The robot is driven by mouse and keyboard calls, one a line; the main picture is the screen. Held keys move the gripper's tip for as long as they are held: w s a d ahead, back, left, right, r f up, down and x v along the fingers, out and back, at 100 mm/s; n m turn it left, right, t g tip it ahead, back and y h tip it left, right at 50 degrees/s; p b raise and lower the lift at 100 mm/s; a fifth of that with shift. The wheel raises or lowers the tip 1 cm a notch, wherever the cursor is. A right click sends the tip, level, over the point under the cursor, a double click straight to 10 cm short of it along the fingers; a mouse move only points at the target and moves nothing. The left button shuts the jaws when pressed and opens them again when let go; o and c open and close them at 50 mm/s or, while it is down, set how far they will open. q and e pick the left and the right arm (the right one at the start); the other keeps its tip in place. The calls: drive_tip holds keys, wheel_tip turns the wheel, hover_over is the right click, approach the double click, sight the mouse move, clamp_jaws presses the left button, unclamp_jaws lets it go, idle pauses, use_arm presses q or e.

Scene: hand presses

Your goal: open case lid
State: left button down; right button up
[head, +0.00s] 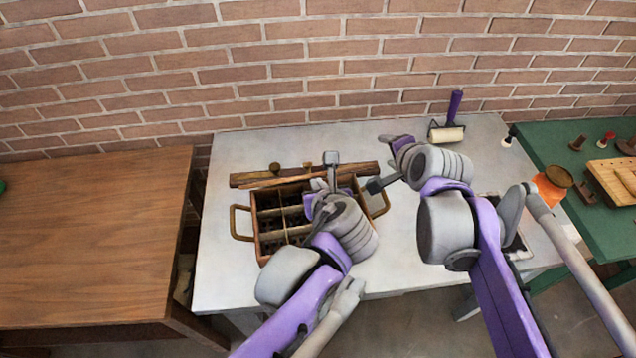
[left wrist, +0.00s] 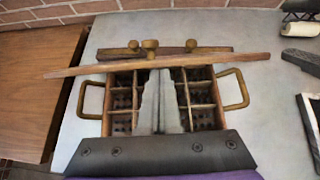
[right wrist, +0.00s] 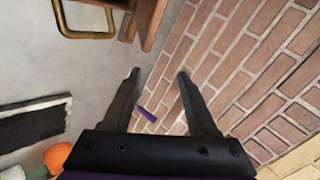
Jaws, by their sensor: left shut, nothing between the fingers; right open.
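The wooden case (head: 268,222) stands on the grey table with its divided compartments exposed; it also shows in the left wrist view (left wrist: 122,130). Dark items sit in its compartments. A wooden strip (left wrist: 95,68), seemingly the lid seen nearly edge-on, runs across the case's back side. Brass handles (left wrist: 235,90) project at both ends. My left gripper (left wrist: 161,75) is shut and empty, its fingers over the middle of the case, reaching towards the strip; contact is unclear. My right gripper (right wrist: 157,75) is open and empty, right of the case. My left arm hides part of the case.
A paint roller (head: 447,132) lies at the table's back right. A dark tray (right wrist: 35,125) lies to the right. A brown table (head: 90,240) stands left, a green table (head: 560,145) right. The brick wall (head: 300,60) is close behind.

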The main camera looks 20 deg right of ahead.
drive_tip(key=s+d+f+m+t+h, duration=0.1)
drive_tip(key=s+d+f+h, duration=0.1)
drive_tip(key=s, duration=0.2)
use_arm(q)
drive_tip(key=w+r, duration=0.1)
drive_tip(key=w, duration=0.1)
drive_tip(key=w+r+p, duration=0.1)
drive_tip(key=w, duration=0.1)
drive_tip(key=w+r, duration=0.2)
drive_tip(key=shift+w+d, duration=0.15)
drive_tip(key=shift+d, duration=0.25)
drive_tip(key=w+d+r, duration=0.1)
drive_tip(key=w, duration=0.7)
drive_tip(key=shift+r+p, duration=0.3)
drive_tip(key=shift+p, duration=0.15)
use_arm(e)
drive_tip(key=s+a+f+n+g+y, duration=0.2)
drive_tip(key=s+a+f+n, duration=0.2)
drive_tip(key=a+n, duration=0.4)
drive_tip(key=s+a+f+n+g+y, duration=0.2)
drive_tip(key=s+a+f+n+g, duration=0.1)
drive_tip(key=a+n, duration=0.5)
drive_tip(key=shift+s+f+n, duration=0.5)
drive_tip(key=shift+f+n, duration=0.3)
drive_tip(key=shift+f, duration=0.15)
use_arm(q)
drive_tip(key=shift+d, duration=0.1)
